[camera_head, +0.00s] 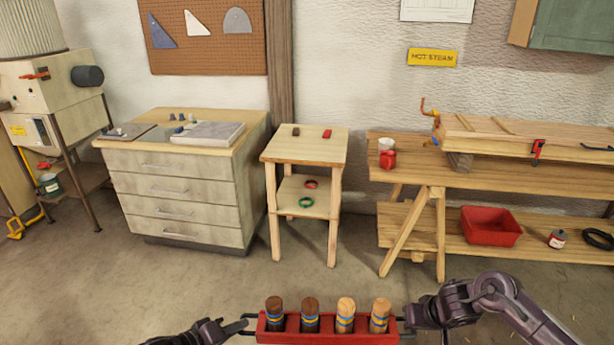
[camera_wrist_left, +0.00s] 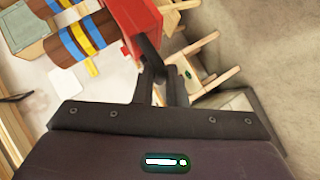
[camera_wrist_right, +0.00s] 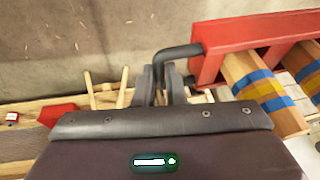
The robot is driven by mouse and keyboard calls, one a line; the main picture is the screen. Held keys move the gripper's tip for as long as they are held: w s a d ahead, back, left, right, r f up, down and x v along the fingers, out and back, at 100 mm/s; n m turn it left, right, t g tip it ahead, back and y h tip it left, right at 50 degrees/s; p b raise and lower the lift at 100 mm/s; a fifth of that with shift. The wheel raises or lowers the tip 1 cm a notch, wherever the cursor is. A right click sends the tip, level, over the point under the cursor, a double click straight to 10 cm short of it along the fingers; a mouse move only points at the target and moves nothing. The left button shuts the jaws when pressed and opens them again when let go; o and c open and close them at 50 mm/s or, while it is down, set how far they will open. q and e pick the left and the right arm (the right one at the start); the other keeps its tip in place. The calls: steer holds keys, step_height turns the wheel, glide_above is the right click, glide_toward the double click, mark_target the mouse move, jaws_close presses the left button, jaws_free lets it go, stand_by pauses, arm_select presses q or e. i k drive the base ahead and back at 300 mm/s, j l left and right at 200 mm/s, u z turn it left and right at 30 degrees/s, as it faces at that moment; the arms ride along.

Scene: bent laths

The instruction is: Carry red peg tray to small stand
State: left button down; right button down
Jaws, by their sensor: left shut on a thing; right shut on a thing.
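The red peg tray (camera_head: 328,338) is at the bottom of the head view, held between my two grippers. It carries several upright pegs (camera_head: 345,315), dark brown on the left and light wood on the right, with blue and yellow bands. My left gripper (camera_head: 240,326) is shut on the tray's left handle. My right gripper (camera_head: 408,322) is shut on its right handle (camera_wrist_right: 178,52). The tray's red end also shows in the left wrist view (camera_wrist_left: 130,22). The small stand (camera_head: 306,148) is ahead, with a dark block (camera_head: 295,131) and a red block (camera_head: 327,134) on its top.
Red and green rings (camera_head: 306,202) lie on the stand's lower shelf. A drawer cabinet (camera_head: 180,185) stands left of it. A wooden workbench (camera_head: 480,175) with a red bin (camera_head: 490,227) is on the right. The floor between me and the stand is clear.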

mark_target(306, 147)
steer(key=i+l, duration=0.1)
steer(key=i, duration=3.45)
steer(key=i+u, duration=0.15)
steer(key=i, duration=0.15)
steer(key=j, duration=0.05)
